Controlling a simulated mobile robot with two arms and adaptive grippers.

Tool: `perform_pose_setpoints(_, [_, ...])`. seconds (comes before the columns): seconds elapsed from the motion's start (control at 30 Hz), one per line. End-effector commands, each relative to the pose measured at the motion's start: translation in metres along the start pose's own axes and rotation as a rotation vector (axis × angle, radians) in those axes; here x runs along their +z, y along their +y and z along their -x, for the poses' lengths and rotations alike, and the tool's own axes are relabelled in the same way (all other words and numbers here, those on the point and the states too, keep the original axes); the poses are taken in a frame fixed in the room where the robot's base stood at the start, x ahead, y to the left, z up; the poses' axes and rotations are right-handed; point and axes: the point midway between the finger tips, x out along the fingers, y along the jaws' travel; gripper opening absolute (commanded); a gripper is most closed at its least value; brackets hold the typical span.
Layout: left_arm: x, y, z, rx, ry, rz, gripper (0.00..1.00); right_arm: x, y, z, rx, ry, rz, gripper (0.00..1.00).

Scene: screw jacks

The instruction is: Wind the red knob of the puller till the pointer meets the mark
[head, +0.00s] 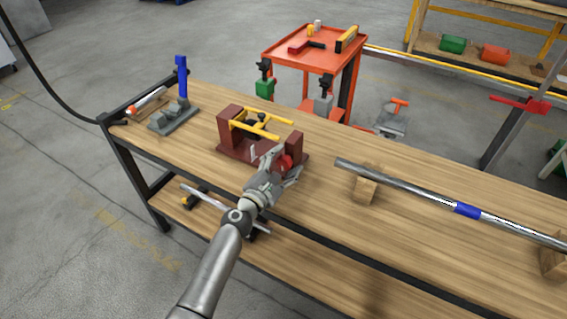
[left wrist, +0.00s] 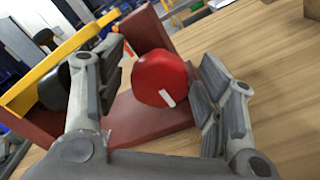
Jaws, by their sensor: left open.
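The puller (head: 233,147) is a dark red frame with two end blocks and yellow bars, standing on the wooden bench. Its red knob (head: 286,163) is on the right end block, and shows large in the left wrist view (left wrist: 160,76) with a short white line on its face. My left gripper (head: 284,168) is at the knob. In the left wrist view its fingers (left wrist: 163,88) are open, one on each side of the knob, with a gap visible on the right side. The pointer and the mark are too small to tell apart. My right gripper is not in view.
A long steel bar (head: 420,190) with a blue band rests on wooden blocks (head: 365,187) to the right. A grey vise-like tool with a blue handle (head: 181,78) stands at the left end. An orange cart (head: 292,47) is behind the bench (head: 330,235).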

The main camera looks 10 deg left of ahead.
Motion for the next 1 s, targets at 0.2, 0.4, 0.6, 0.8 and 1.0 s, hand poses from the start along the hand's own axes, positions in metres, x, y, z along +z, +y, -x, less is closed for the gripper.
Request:
perform_pose_setpoints(0.2, [0.0, 0.0, 0.0, 0.0, 0.0, 0.0, 0.45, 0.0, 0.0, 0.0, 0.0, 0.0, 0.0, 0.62])
perform_pose_setpoints(0.4, [0.0, 0.0, 0.0, 0.0, 0.0, 0.0, 0.2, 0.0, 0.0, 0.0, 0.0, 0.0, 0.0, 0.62])
perform_pose_setpoints(0.6, [-0.001, -0.001, 0.0, 0.0, -0.001, -0.054, 0.16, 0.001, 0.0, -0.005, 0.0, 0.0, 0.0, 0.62])
perform_pose_setpoints(0.8, [-0.002, -0.001, 0.0, 0.0, -0.001, -0.241, 0.16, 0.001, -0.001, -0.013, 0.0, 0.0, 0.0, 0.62])
perform_pose_setpoints(1.0, [0.0, -0.001, 0.0, -0.001, 0.0, -0.324, 0.16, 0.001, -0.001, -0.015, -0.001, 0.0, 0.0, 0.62])
